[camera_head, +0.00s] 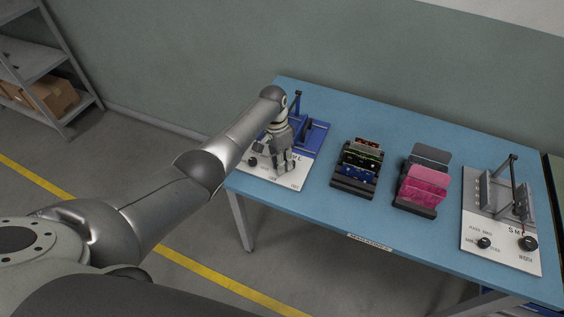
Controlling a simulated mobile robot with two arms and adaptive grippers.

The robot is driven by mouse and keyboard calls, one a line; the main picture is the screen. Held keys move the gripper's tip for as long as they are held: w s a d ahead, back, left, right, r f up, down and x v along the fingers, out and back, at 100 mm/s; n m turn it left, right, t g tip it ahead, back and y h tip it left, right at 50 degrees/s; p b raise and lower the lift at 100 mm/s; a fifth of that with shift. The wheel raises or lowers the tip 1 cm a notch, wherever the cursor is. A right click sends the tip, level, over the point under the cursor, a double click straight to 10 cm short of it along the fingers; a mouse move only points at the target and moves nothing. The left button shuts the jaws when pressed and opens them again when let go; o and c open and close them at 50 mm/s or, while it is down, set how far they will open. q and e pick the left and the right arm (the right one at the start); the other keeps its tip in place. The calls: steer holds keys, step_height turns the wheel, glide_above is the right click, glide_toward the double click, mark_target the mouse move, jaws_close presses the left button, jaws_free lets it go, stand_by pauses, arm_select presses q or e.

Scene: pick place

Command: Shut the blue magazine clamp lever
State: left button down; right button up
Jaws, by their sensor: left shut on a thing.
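The blue magazine clamp (313,137) stands at the left end of the blue table, on a white base plate (296,181) with black knobs. Dark upright posts show on its far side. My left arm reaches in from the left. My left gripper (284,168) points down over the front of the clamp, low above the white plate. It is shut on a part of the clamp, which looks like its lever. The fingers hide most of that part, so its exact angle cannot be told. My right gripper is not in view.
Two dark racks stand mid-table, one with several circuit boards (364,157), one with pink boards (422,186). A grey clamp (497,195) on a white plate stands at the right end. A shelf (45,65) stands far left.

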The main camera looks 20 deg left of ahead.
arm_select(q)
steer(key=shift+w, duration=0.1)
steer(key=c, duration=1.6)
jaws_free()
steer(key=shift+a+r, duration=0.1)
step_height(320, 180, up, 12)
steer(key=w+a, duration=0.1)
steer(key=shift+w+a, duration=0.15)
steer(key=shift+a, duration=0.25)
steer(key=shift+f, duration=0.3)
